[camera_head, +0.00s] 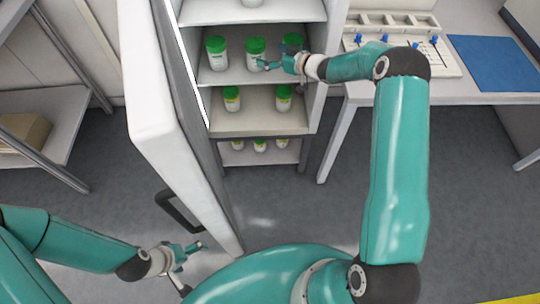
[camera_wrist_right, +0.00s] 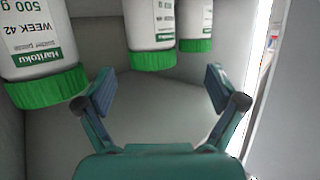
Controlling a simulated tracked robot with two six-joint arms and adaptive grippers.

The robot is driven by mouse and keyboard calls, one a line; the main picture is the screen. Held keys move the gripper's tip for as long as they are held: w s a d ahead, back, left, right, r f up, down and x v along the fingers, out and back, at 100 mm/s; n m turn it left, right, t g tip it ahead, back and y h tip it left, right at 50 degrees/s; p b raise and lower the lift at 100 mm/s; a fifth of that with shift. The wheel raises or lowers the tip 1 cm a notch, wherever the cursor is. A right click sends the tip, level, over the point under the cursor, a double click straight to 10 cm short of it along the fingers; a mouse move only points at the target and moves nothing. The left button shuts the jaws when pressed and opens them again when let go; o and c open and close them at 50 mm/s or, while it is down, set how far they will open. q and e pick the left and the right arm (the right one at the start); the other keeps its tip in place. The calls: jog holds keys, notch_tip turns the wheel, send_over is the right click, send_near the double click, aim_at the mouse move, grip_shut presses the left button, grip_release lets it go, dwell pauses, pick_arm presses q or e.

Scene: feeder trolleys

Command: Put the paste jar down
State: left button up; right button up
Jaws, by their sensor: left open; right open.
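Three white paste jars with green lids stand on one shelf of the open cabinet: a left jar (camera_head: 216,55), a middle jar (camera_head: 255,52) and a right jar (camera_head: 292,42) partly behind my right gripper (camera_head: 264,64). I cannot tell which one the task means. The right wrist view is upside down. There the open, empty right gripper (camera_wrist_right: 158,92) has the middle jar (camera_wrist_right: 152,35) just beyond its fingertips, not between them. A large jar (camera_wrist_right: 38,45) labelled "WEEK 42" and "500 g" is close beside one finger. My left gripper (camera_head: 192,264) is open and empty, low by the cabinet door.
The white cabinet door (camera_head: 165,110) stands open on the left with a dark handle (camera_head: 178,212). Lower shelves (camera_head: 255,121) hold smaller green-lidded jars. A rack (camera_head: 62,122) is far left.

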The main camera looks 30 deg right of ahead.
jog(key=s+a+f+m+g, duration=0.5)
jog(key=s+a+f+g, duration=0.1)
jog(key=s+a+f, duration=1.2)
jog(key=s+a+f+g, duration=0.1)
jog(key=s+g, duration=0.2)
jog(key=s, duration=0.8)
jog(key=s+a+f+m+g+h, duration=0.1)
jog(key=s+a+g, duration=0.1)
jog(key=s, duration=1)
jog(key=shift+s+a+g, duration=0.2)
jog(key=shift+a+g, duration=0.05)
jog(key=shift+g, duration=0.65)
